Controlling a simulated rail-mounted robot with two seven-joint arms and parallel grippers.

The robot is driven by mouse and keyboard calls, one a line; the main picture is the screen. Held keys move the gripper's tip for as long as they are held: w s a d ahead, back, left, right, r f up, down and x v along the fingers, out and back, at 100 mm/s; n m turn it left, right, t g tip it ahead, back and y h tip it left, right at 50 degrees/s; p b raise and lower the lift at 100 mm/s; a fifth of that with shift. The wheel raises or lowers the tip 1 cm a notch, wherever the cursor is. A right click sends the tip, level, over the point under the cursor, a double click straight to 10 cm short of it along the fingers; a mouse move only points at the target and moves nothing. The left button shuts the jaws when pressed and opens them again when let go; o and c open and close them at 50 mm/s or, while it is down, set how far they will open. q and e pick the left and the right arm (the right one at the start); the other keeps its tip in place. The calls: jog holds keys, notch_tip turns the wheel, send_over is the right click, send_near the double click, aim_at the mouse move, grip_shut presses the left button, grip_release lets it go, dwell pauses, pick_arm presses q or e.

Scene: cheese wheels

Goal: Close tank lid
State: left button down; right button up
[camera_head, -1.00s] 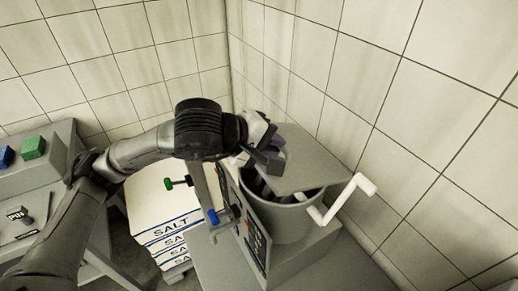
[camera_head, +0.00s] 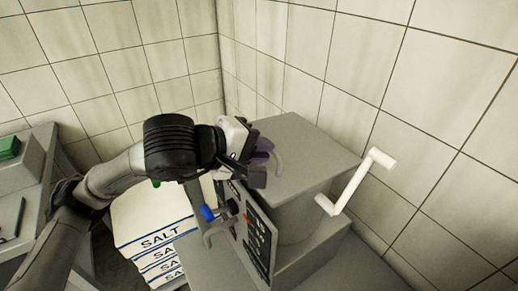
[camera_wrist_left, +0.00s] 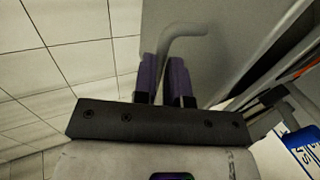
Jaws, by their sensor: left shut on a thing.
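The grey tank lid (camera_head: 305,165) lies over the round grey tank (camera_head: 300,226) in the head view and hides its mouth. Whether it rests fully on the rim cannot be told. My left gripper (camera_head: 262,151) is at the lid's left edge, with its purple fingers shut on the curved lid handle (camera_head: 278,162). In the left wrist view, the fingers (camera_wrist_left: 163,75) are close together at the grey handle (camera_wrist_left: 187,36), with the lid surface (camera_wrist_left: 235,40) beyond. My right gripper is not in view.
A white crank (camera_head: 358,180) sticks out on the tank's right. A control panel (camera_head: 250,232) with a blue-knobbed valve (camera_head: 208,213) faces left. Salt sacks (camera_head: 150,225) are stacked beside it. Tiled walls (camera_head: 330,60) stand close behind and right.

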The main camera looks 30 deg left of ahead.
pick_arm(q)
jog(key=c, duration=1.2)
grip_release()
jog(key=shift+o, duration=0.2)
jog(key=p+v, duration=0.1)
jog(key=v, duration=1.2)
jog(key=shift+s+a+r, duration=0.2)
jog(key=shift+s, duration=0.05)
jog(key=shift+c, duration=0.3)
